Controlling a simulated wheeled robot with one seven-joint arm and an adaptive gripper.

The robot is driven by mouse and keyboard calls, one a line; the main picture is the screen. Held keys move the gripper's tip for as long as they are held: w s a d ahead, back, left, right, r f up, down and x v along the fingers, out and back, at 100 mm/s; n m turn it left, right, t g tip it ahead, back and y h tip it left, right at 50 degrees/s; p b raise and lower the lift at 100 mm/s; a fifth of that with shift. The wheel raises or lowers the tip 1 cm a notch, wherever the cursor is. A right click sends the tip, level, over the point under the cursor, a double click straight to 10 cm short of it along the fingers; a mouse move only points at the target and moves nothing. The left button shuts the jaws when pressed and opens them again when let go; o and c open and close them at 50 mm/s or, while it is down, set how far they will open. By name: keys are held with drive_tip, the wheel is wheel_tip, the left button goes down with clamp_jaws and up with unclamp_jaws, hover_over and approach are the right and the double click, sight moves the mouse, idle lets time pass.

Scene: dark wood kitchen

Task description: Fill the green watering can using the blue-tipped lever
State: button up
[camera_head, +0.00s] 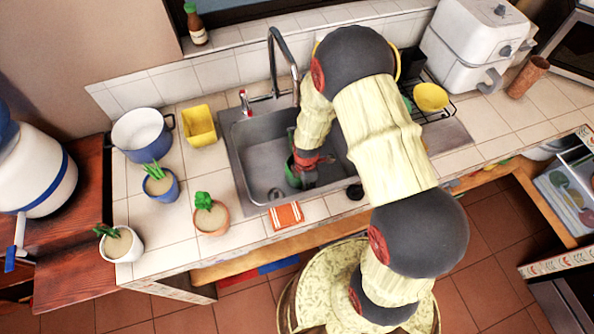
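The green watering can (292,176) is in the sink (258,160), mostly hidden behind my gripper. My gripper (303,180) reaches down into the sink at the can. Its fingers are too small and covered to tell whether they are open or shut on the can. A faucet (277,60) stands behind the sink, with a red-tipped lever (245,102) at its left. A white dispenser (38,170) with a blue band stands at the far left. A blue-tipped lever (10,260) hangs below it.
Three potted plants (160,185), a white-and-blue pot (140,130) and a yellow container (199,125) stand on the counter left of the sink. An orange cloth (286,215) lies at the sink's front edge. A dish rack with a yellow bowl (431,97) and a white appliance (470,45) are at right.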

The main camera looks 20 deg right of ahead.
drive_tip(key=shift+w, duration=0.15)
clamp_jaws()
drive_tip(key=shift+r, duration=0.15)
drive_tip(key=shift+r+p, duration=0.9)
drive_tip(key=shift+r, duration=3.95)
